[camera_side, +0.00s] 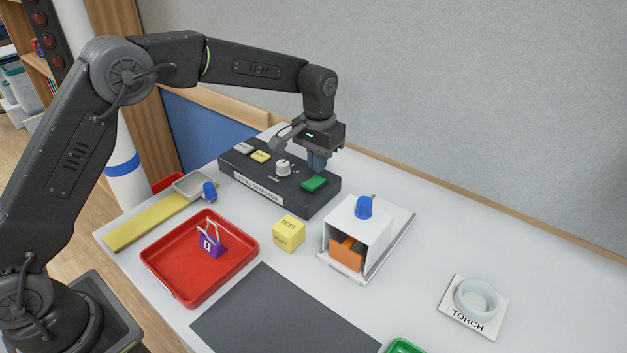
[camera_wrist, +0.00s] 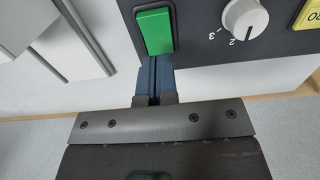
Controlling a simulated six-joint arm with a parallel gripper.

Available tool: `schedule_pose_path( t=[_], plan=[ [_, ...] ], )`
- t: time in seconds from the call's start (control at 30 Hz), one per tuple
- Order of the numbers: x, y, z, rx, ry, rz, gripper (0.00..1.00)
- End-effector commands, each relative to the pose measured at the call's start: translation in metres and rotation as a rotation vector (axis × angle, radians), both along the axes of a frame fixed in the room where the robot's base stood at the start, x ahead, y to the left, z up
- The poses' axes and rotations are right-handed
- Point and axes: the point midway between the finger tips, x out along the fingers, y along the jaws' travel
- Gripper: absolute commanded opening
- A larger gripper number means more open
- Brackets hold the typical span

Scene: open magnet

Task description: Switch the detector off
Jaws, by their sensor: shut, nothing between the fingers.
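The detector (camera_side: 255,185) is a dark box with a white label strip on its front, standing towards the back of the table. A green button (camera_side: 314,184) is at its right end, a white dial (camera_side: 283,168) is near its middle, and a yellow block or button (camera_side: 261,157) is further left. My gripper (camera_side: 317,164) is shut and empty, pointing down just above the detector's right end beside the green button. In the wrist view the shut blue fingertips (camera_wrist: 155,75) appear at the lower edge of the green button (camera_wrist: 155,31); I cannot tell whether they touch. The dial (camera_wrist: 245,18) shows numbers 2 and 3 beside it.
A yellow test cube (camera_side: 289,233) and a white open box (camera_side: 360,230) with a blue knob and orange block stand in front. A red tray (camera_side: 165,267) holds a purple padlock-like item (camera_side: 211,243). Free table lies right of the box.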

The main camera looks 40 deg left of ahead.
Motion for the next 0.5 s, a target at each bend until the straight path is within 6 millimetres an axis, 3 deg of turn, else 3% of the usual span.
schedule_pose_path(
  t=[0.5],
  plan=[
    [0.000, 0.000, 0.039, 0.000, -0.003, 0.000, 0.00]
  ],
)
